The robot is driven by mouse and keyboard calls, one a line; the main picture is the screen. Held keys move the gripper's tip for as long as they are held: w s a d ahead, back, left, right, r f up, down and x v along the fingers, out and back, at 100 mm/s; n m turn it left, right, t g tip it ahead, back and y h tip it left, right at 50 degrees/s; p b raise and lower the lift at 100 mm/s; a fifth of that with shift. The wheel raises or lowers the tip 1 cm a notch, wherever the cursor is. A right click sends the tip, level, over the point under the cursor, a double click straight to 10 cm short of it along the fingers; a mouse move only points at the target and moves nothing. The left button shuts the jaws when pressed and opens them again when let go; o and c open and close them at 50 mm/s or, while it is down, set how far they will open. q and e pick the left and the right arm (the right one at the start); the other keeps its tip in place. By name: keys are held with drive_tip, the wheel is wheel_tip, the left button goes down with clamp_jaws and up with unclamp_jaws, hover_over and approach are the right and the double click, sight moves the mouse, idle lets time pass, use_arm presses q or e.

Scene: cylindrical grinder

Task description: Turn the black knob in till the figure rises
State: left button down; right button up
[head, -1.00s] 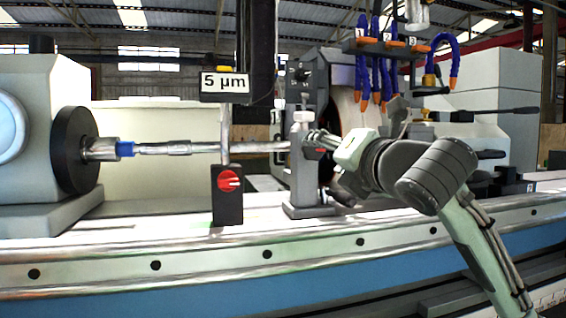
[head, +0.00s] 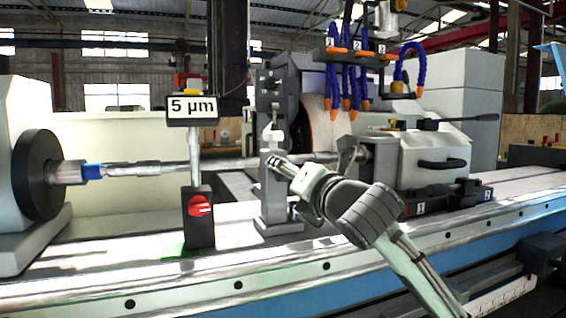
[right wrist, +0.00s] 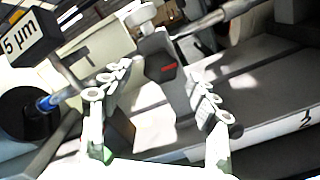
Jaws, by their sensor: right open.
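The figure display (head: 192,108) reads "5 µm" on a post above a black block with a red part (head: 200,208); the display also shows in the right wrist view (right wrist: 25,38). A grey upright rest (head: 270,195) with a pale knob on top (head: 272,133) stands right of it by the long shaft. My right gripper (head: 282,165) is open in front of this rest. In the right wrist view the rest, with a red mark (right wrist: 168,68), shows between the open fingers (right wrist: 160,82). A dark knob-like part (head: 270,84) sits above and behind the rest; I cannot tell whether it is the black knob. My left gripper is out of view.
The shaft (head: 135,168) runs from the dark chuck (head: 38,175) toward the tailstock (head: 435,155). Blue coolant hoses (head: 347,85) hang over the grinding wheel. The machine bed's front rail (head: 240,283) is clear in front of the rest.

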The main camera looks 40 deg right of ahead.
drive_tip(key=shift+x, duration=2)
drive_tip(key=shift+a+f, duration=0.1)
drive_tip(key=c, duration=1.2)
drive_tip(key=shift+m, duration=3.4)
